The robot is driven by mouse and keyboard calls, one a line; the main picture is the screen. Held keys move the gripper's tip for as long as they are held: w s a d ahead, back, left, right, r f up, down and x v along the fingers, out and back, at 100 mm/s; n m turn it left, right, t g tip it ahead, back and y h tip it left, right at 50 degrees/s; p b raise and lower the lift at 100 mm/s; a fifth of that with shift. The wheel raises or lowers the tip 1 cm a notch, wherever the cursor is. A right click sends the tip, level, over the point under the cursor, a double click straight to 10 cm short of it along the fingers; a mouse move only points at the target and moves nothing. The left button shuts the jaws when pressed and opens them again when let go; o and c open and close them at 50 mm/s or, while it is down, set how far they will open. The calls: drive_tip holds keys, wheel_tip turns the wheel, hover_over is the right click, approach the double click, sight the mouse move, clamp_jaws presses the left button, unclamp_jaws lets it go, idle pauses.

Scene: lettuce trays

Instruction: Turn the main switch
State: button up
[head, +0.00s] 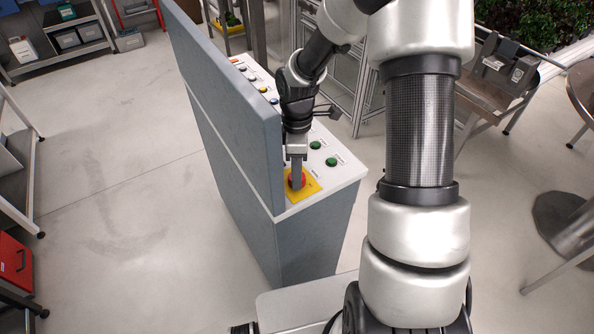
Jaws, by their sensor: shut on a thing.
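The main switch looks like a red knob (303,182) on a yellow plate (314,190), at the near end of the control panel's sloped white top (346,171). My gripper (297,183) points down at it from above. Its fingers are shut on the red knob and hide part of it. The knob's exact turn angle cannot be told from here.
Two green buttons (331,162) sit close to the right of my gripper, with several coloured buttons further up the panel. The panel's tall grey back wall (228,110) rises just left of my gripper. A red box (14,262) stands at far left. The floor left of the panel is clear.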

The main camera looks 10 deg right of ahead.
drive_tip(key=o, duration=1)
drive_tip(key=shift+o, duration=0.2)
drive_tip(key=shift+r, duration=0.1)
wheel_tip(320, 180, up, 17)
drive_tip(key=w+p, duration=0.1)
drive_tip(key=shift+w+d, duration=0.15)
drive_tip(key=shift+r, duration=0.15)
